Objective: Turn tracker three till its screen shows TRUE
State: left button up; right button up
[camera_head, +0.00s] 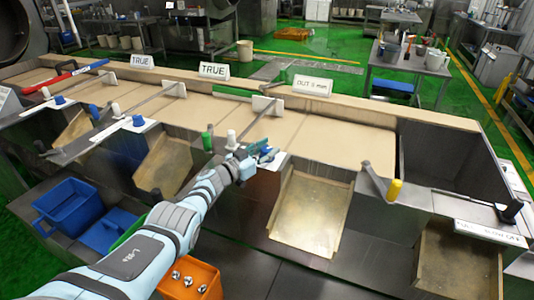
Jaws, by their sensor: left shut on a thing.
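Tracker three's screen (311,84) reads "OUT" with a figure in mm that looks like 11. Its white knob (231,141) and blue knob (266,154) stand at the front edge of the belt, on a pale plate. My left gripper (256,154) reaches in from the lower left and is shut on the blue knob, which it partly hides. The white knob stands free just left of the gripper. The two other screens, the middle one (214,70) and the left one (142,60), both read TRUE. My right gripper is not in view.
A green-handled lever (207,138) stands close left of the white knob, and a yellow-handled lever (394,190) to the right. Metal chutes (310,215) slope below the front edge.

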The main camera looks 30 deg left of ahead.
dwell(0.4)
pick_arm(q)
jog(key=o, duration=1.2)
